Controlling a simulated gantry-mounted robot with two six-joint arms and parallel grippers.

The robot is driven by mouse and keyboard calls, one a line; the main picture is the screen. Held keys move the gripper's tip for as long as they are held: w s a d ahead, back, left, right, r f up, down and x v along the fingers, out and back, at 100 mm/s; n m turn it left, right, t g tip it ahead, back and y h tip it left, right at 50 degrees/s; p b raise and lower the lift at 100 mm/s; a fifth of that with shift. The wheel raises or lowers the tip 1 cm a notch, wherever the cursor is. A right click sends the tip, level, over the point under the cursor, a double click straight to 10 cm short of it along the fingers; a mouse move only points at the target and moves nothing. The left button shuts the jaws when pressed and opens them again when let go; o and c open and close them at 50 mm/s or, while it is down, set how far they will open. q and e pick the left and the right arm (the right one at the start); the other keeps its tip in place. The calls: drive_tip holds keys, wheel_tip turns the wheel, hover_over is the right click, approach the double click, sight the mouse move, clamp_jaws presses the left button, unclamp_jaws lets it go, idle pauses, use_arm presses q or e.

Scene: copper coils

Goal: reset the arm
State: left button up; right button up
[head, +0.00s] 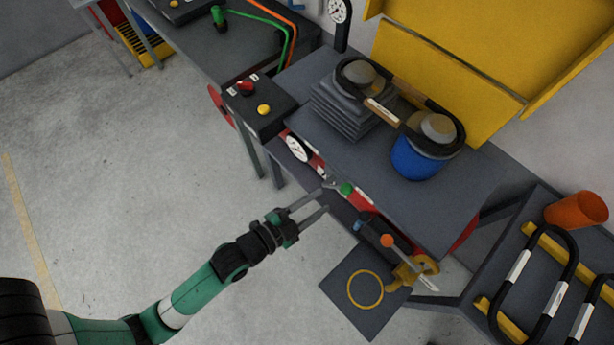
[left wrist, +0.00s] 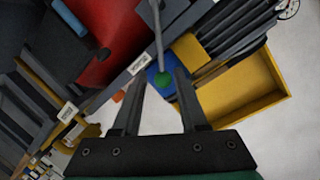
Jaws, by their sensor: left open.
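My left gripper (head: 318,203) is open, with its two grey fingers spread and nothing between them. It hangs over the floor in front of the machine table, at the end of my green left arm (head: 195,290). A green-knobbed lever (head: 346,188) on the table's front lies just beyond the fingertips. My right gripper is in neither view.
The machine table (head: 330,135) carries a stepped grey block, a blue cylinder (head: 415,158) and a black looped coil. A control box (head: 261,105) sits left. An orange-knobbed lever (head: 387,240) and a ringed plate (head: 345,308) lie right. Open floor (head: 130,190) is left.

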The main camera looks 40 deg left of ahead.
use_arm(q)
drive_tip(key=v, duration=0.3)
drive_tip(key=shift+s, duration=0.25)
drive_tip(key=shift+w+r, duration=0.1)
drive_tip(key=shift+r, duration=0.05)
